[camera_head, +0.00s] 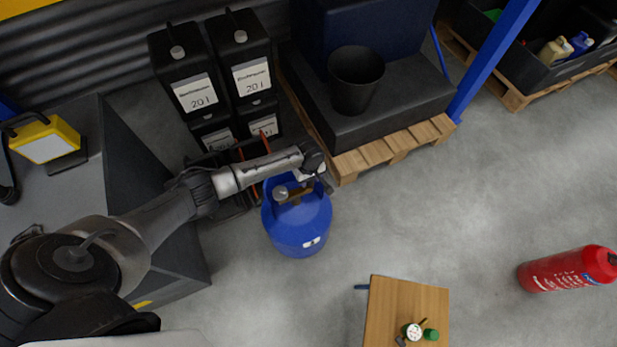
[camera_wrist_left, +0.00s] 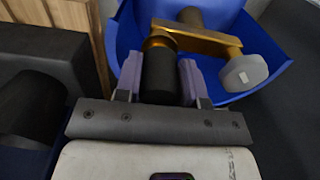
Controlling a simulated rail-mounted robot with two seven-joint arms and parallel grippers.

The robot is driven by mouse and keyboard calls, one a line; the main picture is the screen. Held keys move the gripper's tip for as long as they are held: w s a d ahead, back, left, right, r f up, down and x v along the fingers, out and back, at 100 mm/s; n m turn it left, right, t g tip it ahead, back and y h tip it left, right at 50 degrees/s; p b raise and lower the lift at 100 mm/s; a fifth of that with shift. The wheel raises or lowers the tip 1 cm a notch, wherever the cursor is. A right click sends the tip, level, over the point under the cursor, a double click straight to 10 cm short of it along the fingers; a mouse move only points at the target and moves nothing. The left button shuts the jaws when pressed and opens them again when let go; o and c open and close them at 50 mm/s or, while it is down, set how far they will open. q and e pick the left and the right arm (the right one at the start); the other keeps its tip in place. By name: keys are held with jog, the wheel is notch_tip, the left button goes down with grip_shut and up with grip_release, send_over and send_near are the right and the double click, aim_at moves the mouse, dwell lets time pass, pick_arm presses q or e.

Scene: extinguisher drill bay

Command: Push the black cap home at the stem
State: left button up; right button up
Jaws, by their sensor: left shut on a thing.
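A blue gas cylinder (camera_head: 297,230) stands upright on the floor, with its collar (camera_wrist_left: 275,50) around a brass valve. The brass stem (camera_wrist_left: 160,41) points toward my left gripper (camera_wrist_left: 160,63), and a grey round knob (camera_wrist_left: 243,73) sits on the valve's right in the wrist view. The purple fingers are shut on the black cap (camera_wrist_left: 158,75), one on each side. The cap's far end lines up with the stem and appears to meet it; how far it is seated is hidden. In the head view my left gripper (camera_head: 319,178) is at the cylinder's top right. My right gripper is out of view.
Black 20 l canisters (camera_head: 190,83) stand behind the cylinder. A wooden pallet (camera_head: 380,154) with a dark bin (camera_head: 355,75) is close to the gripper.

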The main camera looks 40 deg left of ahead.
pick_arm(q)
jog(key=shift+f+b, duration=0.35)
jog(key=shift+f, duration=0.4)
dwell(0.3)
jog(key=o, duration=1)
notch_tip(320, 180, up, 13)
jog(key=p, duration=0.5)
jog(key=shift+f+p, duration=0.1)
jog(key=shift+p, duration=0.3)
jog(key=shift+r, duration=0.55)
